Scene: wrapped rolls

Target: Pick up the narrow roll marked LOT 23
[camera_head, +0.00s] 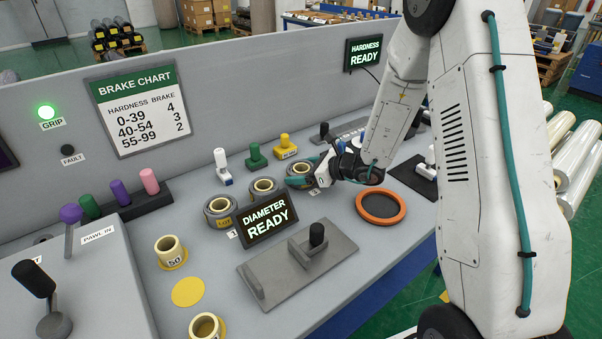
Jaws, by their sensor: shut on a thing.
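Three grey wrapped rolls with yellow cores stand in a slanting row on the grey bench: a left roll (219,212), a middle roll (263,190) and a right roll (298,168). The left roll carries a yellow label that seems to begin with LOT, but its number is too small to read. My gripper (303,174) reaches in from the right and is shut on the right roll, with a teal finger along its near side. The gripper hides part of that roll, and I cannot read a lot mark on it. I cannot tell whether it is clear of the bench.
A DIAMETER READY display (268,218) stands just in front of the rolls. An orange ring (381,207) lies to the right, and a grey plate with a black knob (300,262) lies in front. Yellow flanged cores (170,252) stand at left. Stamps (256,156) stand behind.

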